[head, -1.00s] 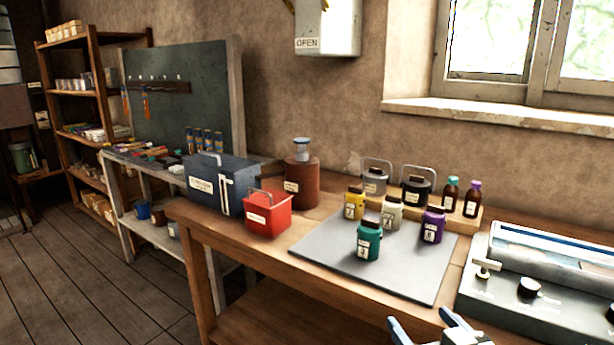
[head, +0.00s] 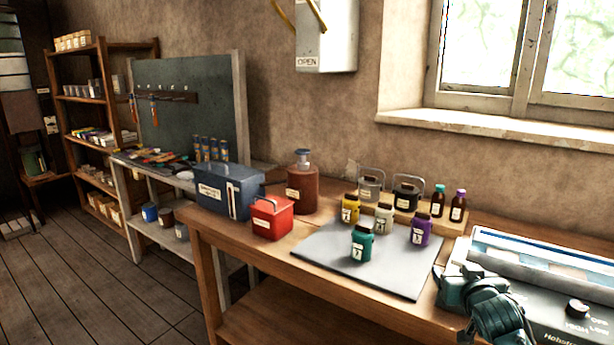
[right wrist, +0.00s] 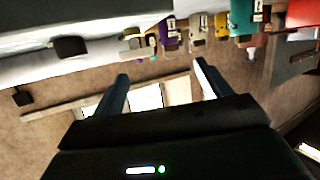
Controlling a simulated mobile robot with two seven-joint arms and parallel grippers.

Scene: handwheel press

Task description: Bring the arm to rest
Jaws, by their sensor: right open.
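My right gripper (head: 456,274) is at the lower right of the head view, in front of the left end of the grey machine. In the right wrist view its two fingers (right wrist: 160,78) stand wide apart with nothing between them; the window shows behind the gap. That view is upside down, with the jars along its top edge. The gripper is to the right of the grey mat (head: 355,262) and the purple jar (head: 420,229), and touches no jar that I can see. My left gripper is not in view.
Yellow (head: 350,209), cream (head: 384,218) and teal (head: 362,243) jars stand on the mat. A red box (head: 272,217) and blue case (head: 228,190) are at the left of the bench. The grey machine (head: 567,318) fills the right. The mat's front part is bare.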

